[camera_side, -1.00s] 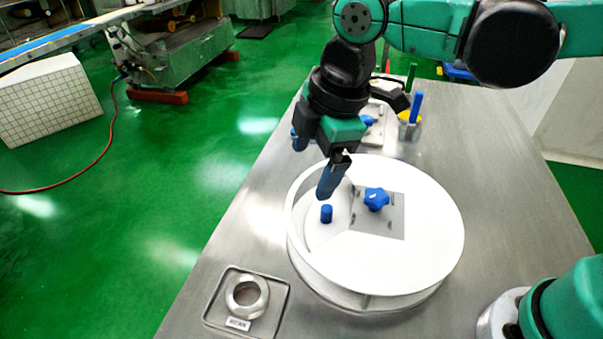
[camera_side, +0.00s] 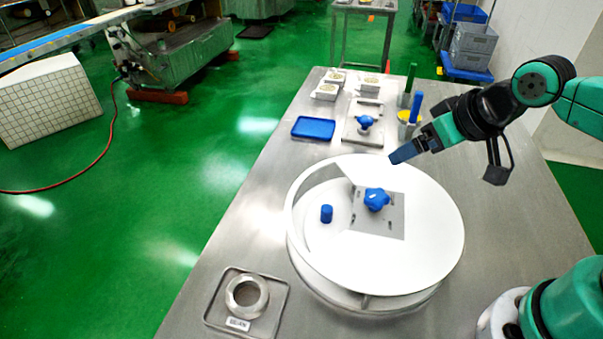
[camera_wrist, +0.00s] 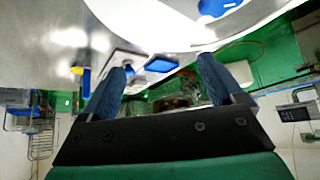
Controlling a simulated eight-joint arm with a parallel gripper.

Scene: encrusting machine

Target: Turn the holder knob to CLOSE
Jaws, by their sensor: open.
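The holder knob appears to be the blue star-shaped knob (camera_side: 376,199) on a grey metal plate (camera_side: 392,228) in the round white drum (camera_side: 430,250). Small marks on the plate are too small to read. In the wrist view a blue knob (camera_wrist: 222,6) shows at the top edge, partly cut off. A second blue lobed knob (camera_side: 366,122) sits on a small plate farther back; I cannot tell which one the task names. My gripper (camera_side: 393,158) is above the drum's back rim, apart from both knobs. In the wrist view its blue fingers (camera_wrist: 158,85) are spread and empty.
A blue cylindrical peg (camera_side: 326,213) stands in the drum's open section. A blue tray (camera_side: 313,128), several small pale boxes (camera_side: 326,91) and a cup with upright green and blue sticks (camera_side: 409,118) stand behind. A metal ring (camera_side: 247,296) lies in a front-left tray.

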